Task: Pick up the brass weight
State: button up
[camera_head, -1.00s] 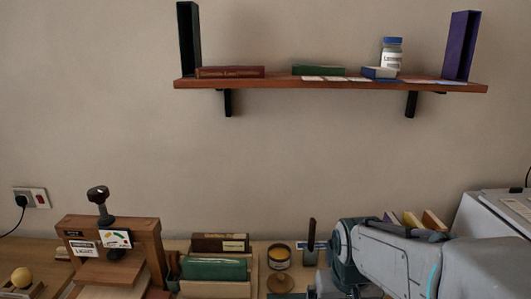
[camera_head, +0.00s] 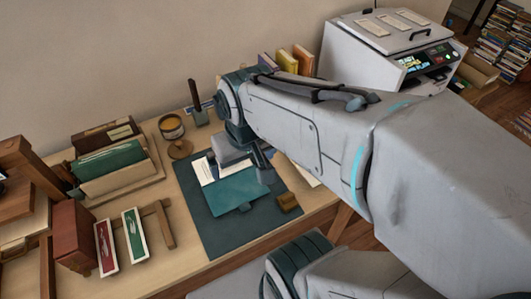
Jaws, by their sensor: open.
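The brass weight (camera_head: 288,202) is a small brownish-gold block in the head view. It sits on the right part of a dark teal mat (camera_head: 222,236), near the mat's right edge. My gripper (camera_head: 240,172) hangs above the mat, up and left of the weight in the picture. It is open and apart from the weight, with nothing seen between its fingers. My arm covers part of the desk behind it.
A teal folder (camera_head: 222,192) and white paper (camera_head: 203,171) lie on the mat. A tin on a stand (camera_head: 172,128) is behind. Left are a book tray (camera_head: 152,174), red book (camera_head: 74,232) and wooden frame (camera_head: 166,225). A printer (camera_head: 365,50) stands at right.

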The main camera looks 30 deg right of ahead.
aim_at(287, 201)
jog(key=k, duration=1)
jog(key=u, duration=1)
jog(key=i, duration=0.9)
jog(key=z, duration=2.2)
